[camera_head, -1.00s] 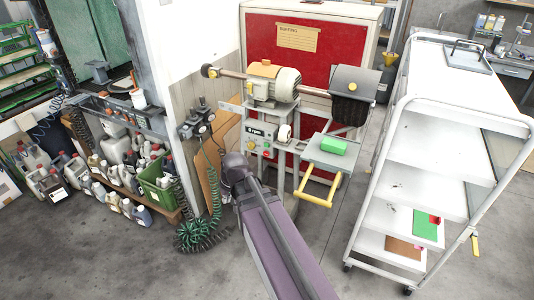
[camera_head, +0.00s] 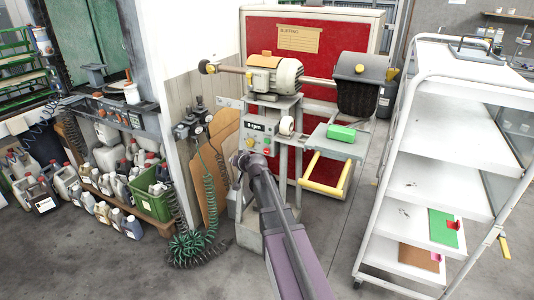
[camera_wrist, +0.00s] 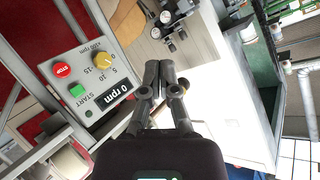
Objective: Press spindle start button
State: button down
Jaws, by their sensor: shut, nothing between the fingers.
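The buffing machine's control panel (camera_wrist: 92,68) fills the left of the wrist view. In the head view the panel (camera_head: 258,133) sits below the motor (camera_head: 275,76), partly hidden by my arm. My gripper (camera_wrist: 158,66) is shut and empty. Its fingertips are to the right of the panel in the wrist view, apart from the START button.
A white shelf cart (camera_head: 440,125) stands at the right. A green block (camera_head: 341,132) lies on the machine's side tray above a yellow handle (camera_head: 325,187). A coiled green hose (camera_head: 198,246) and a shelf of bottles (camera_head: 110,165) are at the left.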

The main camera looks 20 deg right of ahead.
aim_at(267, 141)
jog(key=w+d+f+m+t+h+b, duration=0.1)
jog(key=w+d+m+h+b, duration=0.1)
jog(key=d, duration=0.3)
jog(key=w+d+f+m+t+h+b, duration=0.2)
jog(key=w+d+b, duration=0.2)
jog(key=d+b, duration=0.1)
jog(key=shift+d+f+t, duration=0.3)
jog(key=shift+d, duration=0.35)
jog(key=shift+w+d, duration=0.1)
jog(key=shift+w+d, duration=0.9)
jog(key=shift+d, duration=0.2)
jog(key=shift+w+d, duration=0.85)
jog(key=shift+d, duration=0.3)
jog(key=shift+w+d, duration=0.9)
jog(key=shift+d, duration=0.2)
jog(key=shift+w+d, duration=0.1)
jog(key=shift+d, duration=0.05)
jog(key=shift+w+d, duration=0.1)
jog(key=shift+d, duration=0.1)
